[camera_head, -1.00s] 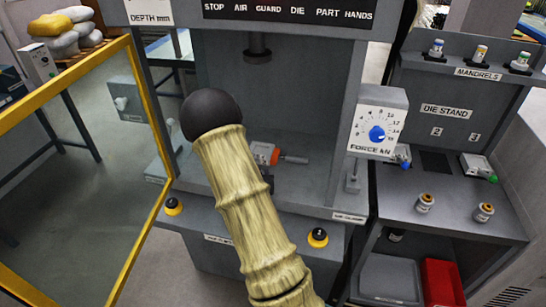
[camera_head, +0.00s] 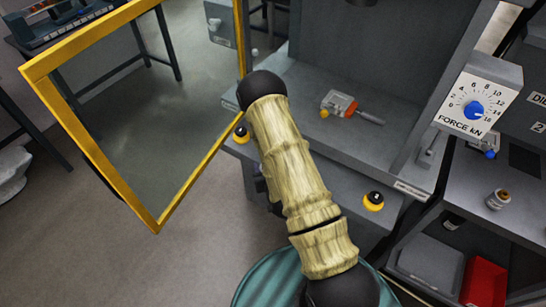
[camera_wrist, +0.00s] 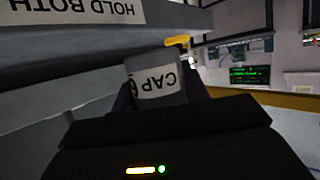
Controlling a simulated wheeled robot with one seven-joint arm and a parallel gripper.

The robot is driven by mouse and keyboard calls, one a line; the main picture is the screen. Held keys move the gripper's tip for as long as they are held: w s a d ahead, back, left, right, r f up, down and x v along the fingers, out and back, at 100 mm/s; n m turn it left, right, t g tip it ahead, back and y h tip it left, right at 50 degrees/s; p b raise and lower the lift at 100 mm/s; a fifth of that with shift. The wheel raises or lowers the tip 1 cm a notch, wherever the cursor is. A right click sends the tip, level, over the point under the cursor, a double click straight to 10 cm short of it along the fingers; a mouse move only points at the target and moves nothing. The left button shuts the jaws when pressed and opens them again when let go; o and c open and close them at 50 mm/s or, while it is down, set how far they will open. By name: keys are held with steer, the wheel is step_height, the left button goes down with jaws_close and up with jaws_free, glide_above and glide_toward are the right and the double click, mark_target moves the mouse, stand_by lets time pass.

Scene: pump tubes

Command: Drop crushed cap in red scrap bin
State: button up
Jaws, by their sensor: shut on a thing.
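The cap (camera_wrist: 152,68), a grey piece with a white label reading CAP upside down, sits between the dark fingers of my gripper (camera_wrist: 158,92) in the wrist view. My gripper is shut on it. Whether the cap is crushed cannot be told from this side. In the head view my arm covers most of the gripper area, and the cap does not show. The red scrap bin (camera_head: 484,281) stands at the lower right, low under the die stand, well to the right of my arm. Its inside is only partly seen.
A grey bin (camera_head: 430,264) stands left of the red one. The yellow-framed guard door (camera_head: 190,165) stands open at left. Black-and-yellow buttons (camera_head: 373,200) line the press front. The die stand (camera_head: 495,205) is at right.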

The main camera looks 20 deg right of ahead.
steer(key=shift+d, duration=0.15)
step_height(320, 180, up, 2)
steer(key=shift+w+p, duration=0.1)
steer(key=shift+p, duration=0.85)
steer(key=shift+r, duration=0.15)
steer(key=shift+a, duration=0.2)
steer(key=shift+s, duration=0.2)
